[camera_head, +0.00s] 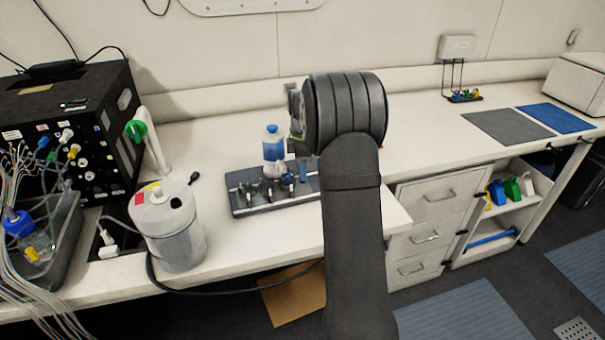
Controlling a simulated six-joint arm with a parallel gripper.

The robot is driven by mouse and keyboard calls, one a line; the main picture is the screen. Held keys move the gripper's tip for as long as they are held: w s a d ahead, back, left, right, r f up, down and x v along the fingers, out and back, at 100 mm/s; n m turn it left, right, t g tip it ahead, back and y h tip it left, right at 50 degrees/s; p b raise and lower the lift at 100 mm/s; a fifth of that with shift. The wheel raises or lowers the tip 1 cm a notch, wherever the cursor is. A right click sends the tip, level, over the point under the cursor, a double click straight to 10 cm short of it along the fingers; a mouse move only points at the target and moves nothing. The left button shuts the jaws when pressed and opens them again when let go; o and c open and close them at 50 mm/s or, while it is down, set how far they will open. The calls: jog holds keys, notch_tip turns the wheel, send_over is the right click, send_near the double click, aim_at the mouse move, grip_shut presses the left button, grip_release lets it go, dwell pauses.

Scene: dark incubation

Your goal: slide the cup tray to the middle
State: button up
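The dark cup tray (262,209) lies on the white bench, left of my arm. Several small metallic cups or fittings (268,188) stand in it, some with blue parts. A clear bottle with blue contents and a blue cap (273,146) stands upright at the tray's back. My dark arm rises from the bottom and covers the tray's right end. My gripper (297,118) shows only in part at the left of the wrist, above the bench and right of the bottle. Its fingertips are not clear, and I cannot tell whether it touches anything.
A white canister (168,228) stands left of the tray, with a black cable looping past the bench front. A black instrument box (70,125) and a bin of tubes (42,245) are further left. Grey (507,127) and blue mats (555,119) lie far right; bench between is mostly clear.

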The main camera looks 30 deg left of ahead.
jog(key=shift+f, duration=1.15)
grip_shut()
jog(key=shift+w+d, duration=1.6)
jog(key=shift+w, duration=0.15)
grip_release()
